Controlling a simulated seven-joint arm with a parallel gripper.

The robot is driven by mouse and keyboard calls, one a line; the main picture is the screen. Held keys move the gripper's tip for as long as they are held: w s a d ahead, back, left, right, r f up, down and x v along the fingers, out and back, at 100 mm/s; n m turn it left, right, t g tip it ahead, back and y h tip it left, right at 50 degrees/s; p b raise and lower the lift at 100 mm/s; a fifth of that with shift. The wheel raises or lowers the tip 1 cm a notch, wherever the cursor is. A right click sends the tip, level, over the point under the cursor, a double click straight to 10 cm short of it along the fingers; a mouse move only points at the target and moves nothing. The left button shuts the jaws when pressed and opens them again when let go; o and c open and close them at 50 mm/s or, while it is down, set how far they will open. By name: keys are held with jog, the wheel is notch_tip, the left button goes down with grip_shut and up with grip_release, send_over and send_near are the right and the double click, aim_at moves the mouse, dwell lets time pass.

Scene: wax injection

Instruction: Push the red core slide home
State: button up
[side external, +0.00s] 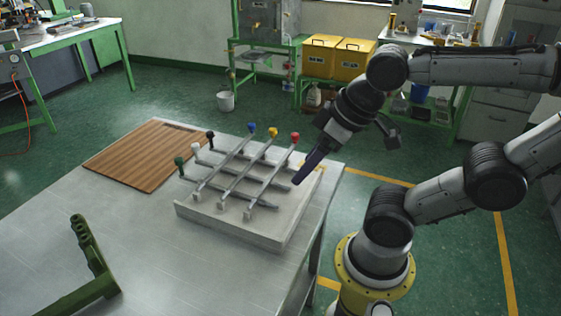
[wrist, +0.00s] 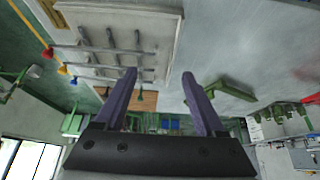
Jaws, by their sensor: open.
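The red core slide has a red knob (side external: 295,138) at the far end of its grey rod. The rod runs across a pale block and over other rods. The red knob also shows at the left of the wrist view (wrist: 46,53). My gripper (side external: 297,183) is tilted downward near the block's right edge, to the right of the red slide's rod and apart from the knob. In the wrist view its two purple fingers (wrist: 160,76) are spread with nothing between them. Its height above the block is hard to tell.
Yellow (side external: 273,132) and blue (side external: 252,128) knobbed slides lie left of the red one. Black (side external: 210,134), white (side external: 196,147) and green (side external: 180,160) knobbed slides cross them. A wooden board (side external: 140,155) and green bracket (side external: 92,265) lie on the table (side external: 140,235).

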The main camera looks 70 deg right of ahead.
jog(key=shift+c, duration=0.8)
jog(key=w+d+r, duration=0.2)
jog(key=w+r, duration=0.4)
jog(key=r, duration=0.1)
jog(key=m+g, duration=0.6)
jog(key=m, duration=0.2)
send_over(295, 134)
notch_tip(295, 134, down, 10)
jog(key=r, duration=0.1)
notch_tip(295, 134, down, 12)
jog(key=shift+r, duration=0.2)
jog(key=shift+c, duration=0.2)
